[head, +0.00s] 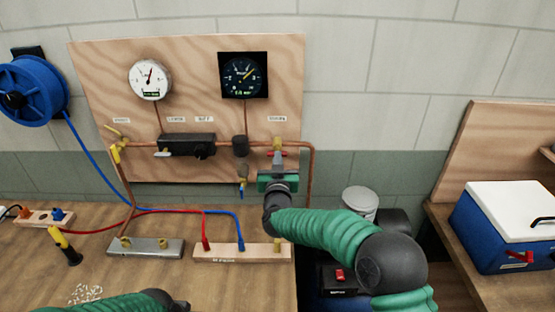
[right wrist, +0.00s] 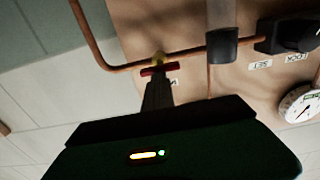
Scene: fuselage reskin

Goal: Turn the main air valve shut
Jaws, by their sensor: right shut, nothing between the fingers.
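A brass-yellow valve (head: 277,143) with a red handle sits on the copper pipe at the right of the wooden panel. In the right wrist view its red handle (right wrist: 160,70) lies roughly along the pipe, with the yellow valve body just behind it. My right gripper (head: 278,166) is in front of this valve. Its fingers (right wrist: 157,93) are shut with nothing between them, and their tips appear close to the red handle. I cannot tell whether they touch it. Part of my left arm shows at the bottom of the head view, but its gripper does not.
The panel (head: 190,75) also carries a white gauge (head: 150,79), a black gauge (head: 243,75), a black regulator block (head: 186,145) and a yellow-handled valve (head: 116,150) at left. Hoses and manifolds lie on the bench (head: 180,278). A blue cooler (head: 508,228) stands at right.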

